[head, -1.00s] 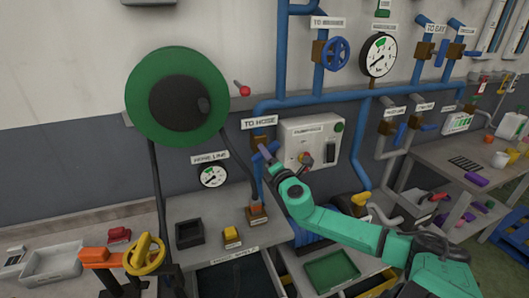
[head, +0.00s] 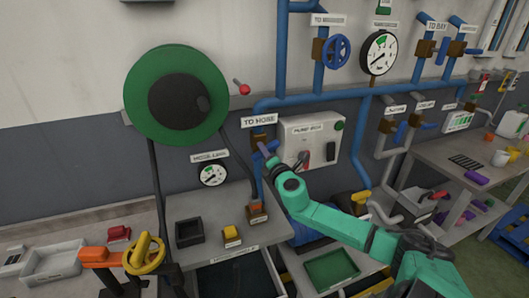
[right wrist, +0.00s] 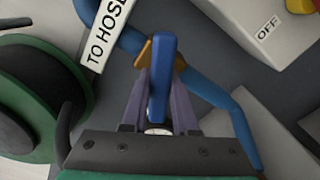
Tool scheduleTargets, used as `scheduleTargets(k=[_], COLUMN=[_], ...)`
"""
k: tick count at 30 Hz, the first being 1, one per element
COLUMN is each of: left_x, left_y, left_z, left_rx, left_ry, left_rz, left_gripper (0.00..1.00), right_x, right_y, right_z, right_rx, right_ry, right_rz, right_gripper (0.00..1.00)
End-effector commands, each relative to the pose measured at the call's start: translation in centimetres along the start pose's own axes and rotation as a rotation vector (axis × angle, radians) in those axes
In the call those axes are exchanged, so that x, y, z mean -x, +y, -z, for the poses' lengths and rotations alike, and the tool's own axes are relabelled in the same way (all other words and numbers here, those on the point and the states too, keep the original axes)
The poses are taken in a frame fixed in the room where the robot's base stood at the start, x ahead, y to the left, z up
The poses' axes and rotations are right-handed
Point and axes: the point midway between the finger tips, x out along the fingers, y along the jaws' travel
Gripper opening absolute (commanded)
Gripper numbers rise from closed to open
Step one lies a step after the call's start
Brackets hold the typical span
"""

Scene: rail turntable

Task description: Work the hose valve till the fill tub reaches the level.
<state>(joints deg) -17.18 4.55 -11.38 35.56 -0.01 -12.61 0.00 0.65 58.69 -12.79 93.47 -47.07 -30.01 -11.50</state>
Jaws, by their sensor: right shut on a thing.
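The hose valve, a brown body (head: 258,142) on the blue pipe under the TO HOSE sign (head: 259,121), has a blue lever (right wrist: 160,75). My right gripper (head: 266,151) is shut on this lever. In the right wrist view its two fingers (right wrist: 160,100) lie on both sides of the lever. The lever looks edge-on there, so its exact angle is hard to judge. The hose line gauge (head: 213,174) hangs left of the valve; its reading is too small to tell. I cannot make out the fill tub or its level for certain. My left gripper is not in view.
A green hose reel (head: 177,97) is on the wall at left. The pump box (head: 309,141) is close to the right of my gripper; an OFF label (right wrist: 267,29) shows there. A yellow handwheel (head: 145,254) stands at front left. A green tray (head: 332,270) lies low in front.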

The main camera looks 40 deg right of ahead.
Motion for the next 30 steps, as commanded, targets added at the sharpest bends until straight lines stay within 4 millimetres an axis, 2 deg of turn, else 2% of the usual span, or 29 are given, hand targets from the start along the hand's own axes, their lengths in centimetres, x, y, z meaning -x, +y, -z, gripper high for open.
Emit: scheduleTargets(k=[18, 30], left_x=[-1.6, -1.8], left_y=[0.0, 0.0], left_z=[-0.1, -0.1], left_rx=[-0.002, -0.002], left_ry=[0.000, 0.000], left_rz=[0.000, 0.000], left_gripper=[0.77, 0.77], right_x=[0.0, 0.0], right_y=[0.2, 0.3], right_z=[-0.1, -0.1], right_rx=[-0.382, -0.510], right_ry=[-0.002, -0.002], right_rz=[-0.002, -0.002], right_gripper=[0.00, 0.00])
